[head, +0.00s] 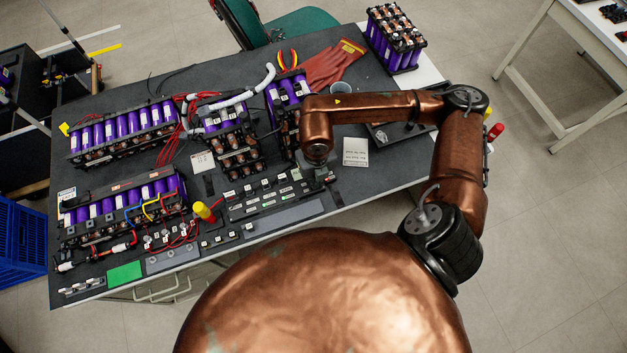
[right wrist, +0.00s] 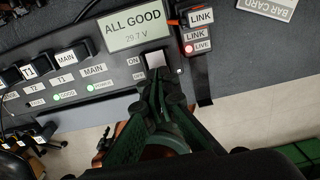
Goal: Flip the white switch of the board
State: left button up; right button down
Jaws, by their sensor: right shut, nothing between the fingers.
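The board (head: 262,203) is a dark panel along the table's front edge in the head view. In the right wrist view the board (right wrist: 118,78) has a screen (right wrist: 136,27) reading "ALL GOOD 29.7 V". The white switch (right wrist: 153,61) sits below this screen, beside the ON and OFF labels. My right gripper (right wrist: 158,78) is shut and empty, its fingertips right at the switch's lower edge and partly over it. I cannot tell whether they touch it. In the head view my right gripper (head: 321,172) is over the board's right end, mostly hidden by my arm. My left gripper is out of view.
A LINK module (right wrist: 199,32) with a red LIVE light stands close right of the switch. MAIN (right wrist: 72,58) and T1 blocks sit to the left. Purple cell packs (head: 125,125), wires and red gloves (head: 332,65) occupy the table. A yellow-topped item (head: 203,211) stands by the board's left end.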

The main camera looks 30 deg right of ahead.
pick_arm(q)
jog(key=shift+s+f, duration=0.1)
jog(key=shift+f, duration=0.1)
pick_arm(e)
jog(key=shift+f, duration=0.3)
jog(key=shift+r+p, duration=2.15)
jog(key=shift+r, duration=1.45)
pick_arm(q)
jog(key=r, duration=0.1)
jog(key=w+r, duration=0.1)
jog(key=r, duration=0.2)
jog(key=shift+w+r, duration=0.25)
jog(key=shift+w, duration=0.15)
pick_arm(e)
jog(key=shift+f, duration=0.1)
jog(key=c, duration=2.7)
grip_release()
jog(key=shift+c, duration=0.2)
